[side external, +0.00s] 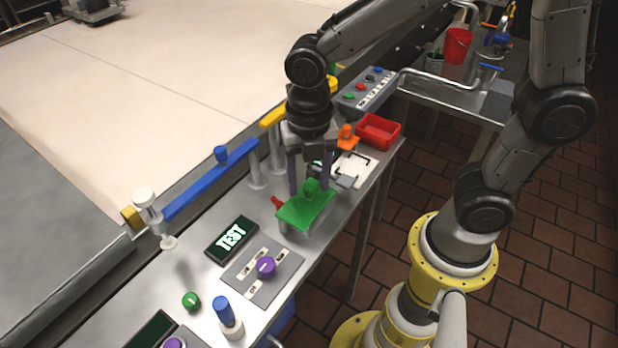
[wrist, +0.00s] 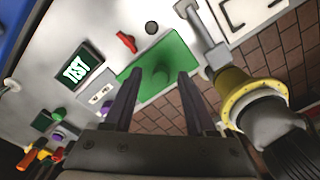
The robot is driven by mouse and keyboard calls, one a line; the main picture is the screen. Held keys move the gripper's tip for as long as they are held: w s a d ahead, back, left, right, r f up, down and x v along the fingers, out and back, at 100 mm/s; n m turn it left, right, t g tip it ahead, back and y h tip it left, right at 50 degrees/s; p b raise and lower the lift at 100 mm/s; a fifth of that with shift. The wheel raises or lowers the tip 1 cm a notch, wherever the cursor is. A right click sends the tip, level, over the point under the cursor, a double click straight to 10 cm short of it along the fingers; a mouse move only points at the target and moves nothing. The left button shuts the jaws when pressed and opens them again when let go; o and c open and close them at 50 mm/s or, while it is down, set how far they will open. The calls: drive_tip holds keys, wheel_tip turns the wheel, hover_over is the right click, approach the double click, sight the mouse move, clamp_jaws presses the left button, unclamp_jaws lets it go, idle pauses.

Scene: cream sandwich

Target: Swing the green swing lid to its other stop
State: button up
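My gripper (side external: 309,188) points down just above the lid in the side view. In the wrist view my gripper (wrist: 152,80) has its two fingers spread apart, with nothing visible held. Whether the fingers touch the knob cannot be told. A small red part (side external: 278,203) sits at the lid's left edge.
A TEST display (side external: 231,239) and a grey panel with a purple knob (side external: 265,267) stand to the left front. A red bin (side external: 377,131) and a white plate with a black outline (side external: 356,166) lie behind. A blue bar (side external: 211,179) runs along the bench's left side.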

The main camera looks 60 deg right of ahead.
sight(309, 186)
wheel_tip(309, 186, up, 14)
idle(0.6)
drive_tip(key=shift+f, duration=0.1)
